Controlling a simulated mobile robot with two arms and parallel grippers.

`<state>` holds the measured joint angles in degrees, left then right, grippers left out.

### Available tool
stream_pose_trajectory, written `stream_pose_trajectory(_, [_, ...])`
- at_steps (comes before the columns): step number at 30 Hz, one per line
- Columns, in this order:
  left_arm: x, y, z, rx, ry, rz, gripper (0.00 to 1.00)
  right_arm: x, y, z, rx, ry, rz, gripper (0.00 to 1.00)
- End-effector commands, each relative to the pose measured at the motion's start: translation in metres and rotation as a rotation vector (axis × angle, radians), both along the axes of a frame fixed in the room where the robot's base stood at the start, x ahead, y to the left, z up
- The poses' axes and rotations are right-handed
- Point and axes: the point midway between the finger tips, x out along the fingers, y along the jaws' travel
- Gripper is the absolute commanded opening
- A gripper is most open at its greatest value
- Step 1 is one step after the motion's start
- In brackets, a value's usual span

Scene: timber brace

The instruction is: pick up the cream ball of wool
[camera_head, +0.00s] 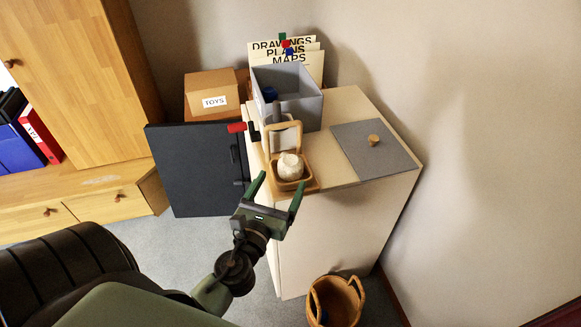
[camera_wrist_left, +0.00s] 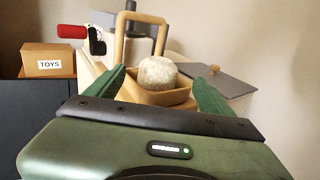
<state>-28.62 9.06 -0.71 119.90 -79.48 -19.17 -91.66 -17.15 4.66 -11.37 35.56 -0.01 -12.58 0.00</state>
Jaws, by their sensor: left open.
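The cream ball of wool (camera_head: 290,166) sits in a small tan basket (camera_head: 312,186) with an upright handle, at the near edge of the pale cabinet top. My left gripper (camera_head: 279,186) is open just in front of the basket, its green fingers spread to either side. In the left wrist view the ball (camera_wrist_left: 157,73) shows between and beyond the fingertips, resting in the basket (camera_wrist_left: 172,97). Nothing is between the fingers. The ball's lower part is hidden by the basket rim. My right gripper is not in view.
A grey open box (camera_head: 300,108) stands behind the basket. A grey lid with a knob (camera_head: 372,148) lies to the right. A red-handled object (camera_head: 237,127) is left of the basket. A dark panel (camera_head: 196,172) stands left of the cabinet. A wicker basket (camera_head: 338,302) is on the floor.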

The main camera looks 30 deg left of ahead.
Motion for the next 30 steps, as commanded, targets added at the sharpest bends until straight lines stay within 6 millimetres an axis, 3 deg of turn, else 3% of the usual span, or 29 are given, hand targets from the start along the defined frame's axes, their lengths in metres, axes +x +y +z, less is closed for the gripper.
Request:
stream_pose_trajectory(16, [0.067,0.018,-0.003,0.026,0.002,-0.007,0.83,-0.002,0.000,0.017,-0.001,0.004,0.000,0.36])
stream_pose_trajectory(26, [0.074,0.020,-0.005,0.025,0.004,-0.007,0.83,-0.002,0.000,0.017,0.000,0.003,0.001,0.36])
stream_pose_trajectory(30, [0.074,0.020,-0.005,0.025,0.004,-0.007,0.46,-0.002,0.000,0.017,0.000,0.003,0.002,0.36])
